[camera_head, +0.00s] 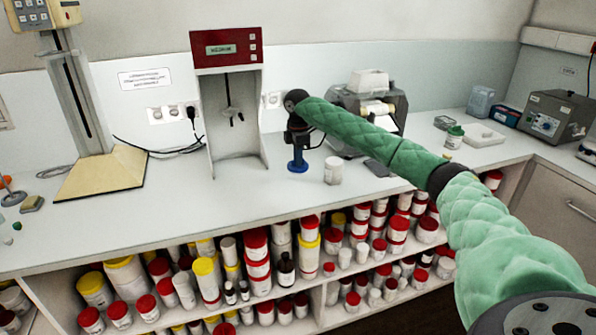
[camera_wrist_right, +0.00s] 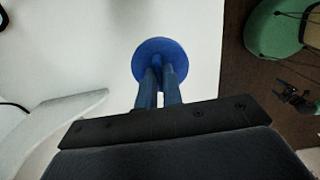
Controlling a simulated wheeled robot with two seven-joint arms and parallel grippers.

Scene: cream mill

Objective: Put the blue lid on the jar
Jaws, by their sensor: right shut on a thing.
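The blue lid (camera_head: 298,166) is a flat round disc with a narrow grip on top. It is held just above or at the white counter, left of the jar; the exact gap is hard to tell. My right gripper (camera_head: 297,149) points down and is shut on the lid. In the right wrist view the blue fingers (camera_wrist_right: 158,84) close on the middle of the lid (camera_wrist_right: 158,55). The jar (camera_head: 333,171), small and white with a label, stands upright on the counter to the right of the lid, apart from it. My left gripper is not recognisable in either view.
A red-topped instrument (camera_head: 228,105) stands behind and left of the lid. A grey machine (camera_head: 370,115) stands behind the jar. A green-lidded jar (camera_head: 454,137) is farther right. Shelves below the counter (camera_head: 190,222) hold several red- and yellow-lidded containers. The counter's front is clear.

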